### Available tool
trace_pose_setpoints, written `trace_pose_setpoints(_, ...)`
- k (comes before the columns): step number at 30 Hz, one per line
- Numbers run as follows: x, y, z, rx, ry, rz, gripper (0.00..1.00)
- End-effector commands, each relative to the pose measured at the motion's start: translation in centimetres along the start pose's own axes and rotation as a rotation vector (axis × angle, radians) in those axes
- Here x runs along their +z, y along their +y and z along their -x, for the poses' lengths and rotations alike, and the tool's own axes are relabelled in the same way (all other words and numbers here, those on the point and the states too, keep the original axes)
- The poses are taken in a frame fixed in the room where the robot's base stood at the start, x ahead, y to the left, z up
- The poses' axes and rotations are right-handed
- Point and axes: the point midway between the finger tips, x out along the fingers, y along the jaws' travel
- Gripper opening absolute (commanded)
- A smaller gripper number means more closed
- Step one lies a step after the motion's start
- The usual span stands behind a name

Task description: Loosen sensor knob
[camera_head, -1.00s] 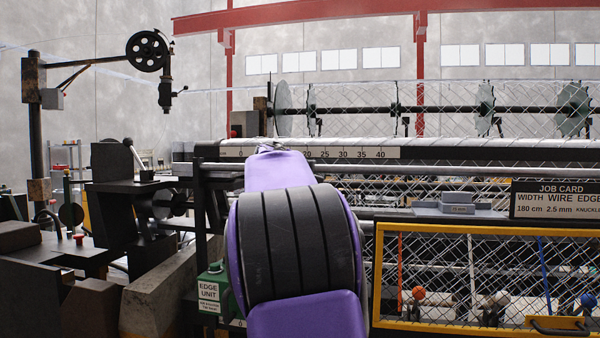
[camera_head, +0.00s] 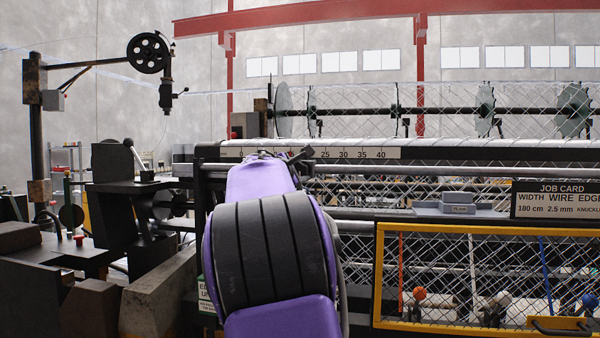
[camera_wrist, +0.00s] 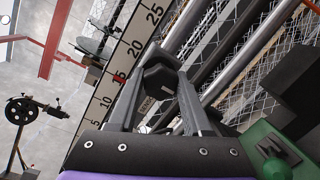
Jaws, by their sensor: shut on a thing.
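In the wrist view, a dark knob (camera_wrist: 158,80) sits between the two grey fingers of my gripper (camera_wrist: 160,68). The fingers are shut on it. Partly covered lettering that seems to read "SENSOR" shows just below the knob, between the fingers. In the head view, my purple and black arm covers the knob; only a dark part near my gripper shows by the scale at the machine's front rail.
A white number scale (camera_wrist: 122,75) with a red mark near 15 runs beside my gripper. Metal rollers (camera_wrist: 228,62) lie on the other side. A green box (camera_wrist: 272,148) is close at lower right. A yellow-framed mesh guard (camera_head: 377,280) stands right of my arm.

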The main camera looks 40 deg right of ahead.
Motion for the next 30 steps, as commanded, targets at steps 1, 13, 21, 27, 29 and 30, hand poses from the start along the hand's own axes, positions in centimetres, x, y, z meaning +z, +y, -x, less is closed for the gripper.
trace_pose_setpoints(1, -0.24, -0.28, -0.03, -0.001, -0.002, 0.043, 0.00)
trace_pose_setpoints(13, -0.22, -0.35, -0.07, 0.024, -0.031, 0.341, 0.00)
trace_pose_setpoints(21, -0.12, -0.39, -0.11, 0.032, -0.043, 0.442, 0.00)
trace_pose_setpoints(27, -0.11, -0.41, -0.11, 0.034, -0.045, 0.466, 0.00)
trace_pose_setpoints(29, -0.11, -0.42, -0.12, 0.034, -0.045, 0.468, 0.00)
trace_pose_setpoints(30, -0.10, -0.43, -0.12, 0.034, -0.045, 0.469, 0.00)
